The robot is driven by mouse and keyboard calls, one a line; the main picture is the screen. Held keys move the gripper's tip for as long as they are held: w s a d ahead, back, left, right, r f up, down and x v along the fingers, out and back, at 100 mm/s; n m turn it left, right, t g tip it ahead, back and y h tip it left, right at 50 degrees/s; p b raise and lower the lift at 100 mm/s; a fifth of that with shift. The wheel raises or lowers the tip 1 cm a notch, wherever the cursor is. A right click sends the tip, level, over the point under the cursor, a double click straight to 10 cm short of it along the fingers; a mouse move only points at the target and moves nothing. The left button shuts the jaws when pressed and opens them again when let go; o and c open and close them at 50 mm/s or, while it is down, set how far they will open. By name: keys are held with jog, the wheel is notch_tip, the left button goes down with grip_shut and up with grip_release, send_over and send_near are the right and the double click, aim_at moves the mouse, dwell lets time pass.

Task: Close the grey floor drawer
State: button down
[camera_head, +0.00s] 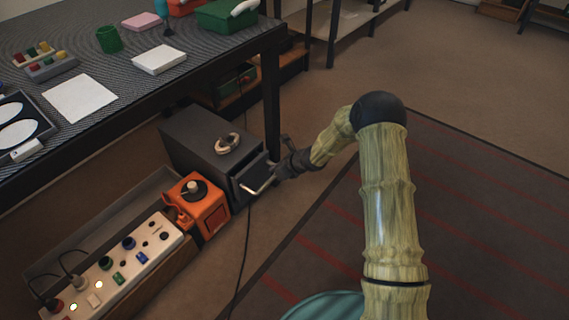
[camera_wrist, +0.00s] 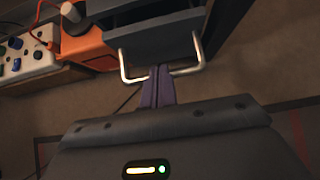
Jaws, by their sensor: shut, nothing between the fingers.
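The grey floor drawer (camera_head: 250,178) is a dark grey front with a pale bar handle (camera_head: 258,187), in a dark grey cabinet (camera_head: 203,137) on the floor under the table. The drawer front stands out a little from the cabinet. In the wrist view the drawer front (camera_wrist: 160,35) is at the top, with the bent handle (camera_wrist: 190,71) below it. My gripper (camera_wrist: 158,72) is shut and empty, its fingertips at the handle's bar near the middle. I cannot tell whether they touch it. In the head view my gripper (camera_head: 274,172) is at the drawer's front right.
An orange box (camera_head: 200,205) stands close left of the drawer, and a white panel with knobs (camera_head: 125,255) lies beyond it. A table leg (camera_head: 271,105) rises beside the cabinet. A ring-shaped object (camera_head: 228,144) lies on top.

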jog(key=p+v, duration=0.1)
jog(key=v, duration=0.4)
jog(key=shift+d+r+p, duration=0.1)
jog(key=shift+d+p, duration=0.15)
jog(key=shift+p, duration=0.05)
